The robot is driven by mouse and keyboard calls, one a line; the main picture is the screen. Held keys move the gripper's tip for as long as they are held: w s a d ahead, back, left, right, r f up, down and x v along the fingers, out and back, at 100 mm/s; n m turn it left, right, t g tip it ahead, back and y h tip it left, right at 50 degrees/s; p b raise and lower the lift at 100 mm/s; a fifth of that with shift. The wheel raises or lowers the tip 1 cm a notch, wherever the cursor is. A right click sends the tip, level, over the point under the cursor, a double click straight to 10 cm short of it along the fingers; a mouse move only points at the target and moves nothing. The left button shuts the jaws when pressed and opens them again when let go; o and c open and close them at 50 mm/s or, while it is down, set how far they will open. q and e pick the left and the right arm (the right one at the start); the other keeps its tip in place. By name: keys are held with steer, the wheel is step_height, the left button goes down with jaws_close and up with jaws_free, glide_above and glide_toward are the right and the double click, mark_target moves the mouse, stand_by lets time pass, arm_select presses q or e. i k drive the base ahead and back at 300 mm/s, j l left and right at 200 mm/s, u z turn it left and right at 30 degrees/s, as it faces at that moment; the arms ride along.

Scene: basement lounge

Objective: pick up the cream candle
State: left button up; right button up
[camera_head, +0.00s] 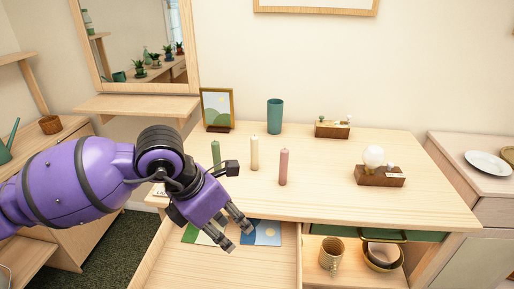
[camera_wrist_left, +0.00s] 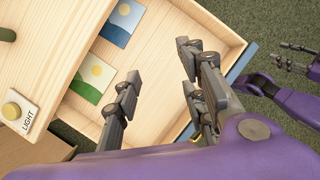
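The cream candle (camera_head: 254,153) stands upright on the wooden desk (camera_head: 340,195), between the green candle (camera_head: 216,153) and the pink candle (camera_head: 283,167). My left gripper (camera_head: 239,237) is open and empty, in front of the desk's front edge and over the open drawer (camera_head: 170,262). It is below and nearer than the candle in the head view and does not touch it. In the left wrist view my left gripper's fingers (camera_wrist_left: 160,92) are spread apart over the drawer. My right gripper (camera_wrist_left: 302,57) shows at the right edge of that view, its fingers apart and empty.
The drawer holds picture cards (camera_wrist_left: 98,80). A framed picture (camera_head: 217,108), a teal cup (camera_head: 275,117), a wooden box (camera_head: 332,129) and a bulb lamp (camera_head: 373,158) stand on the desk. A light switch (camera_wrist_left: 14,112) is near the desk's edge. The desk's front right is clear.

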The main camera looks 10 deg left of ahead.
mark_target(254, 140)
steer(key=i, duration=1.2)
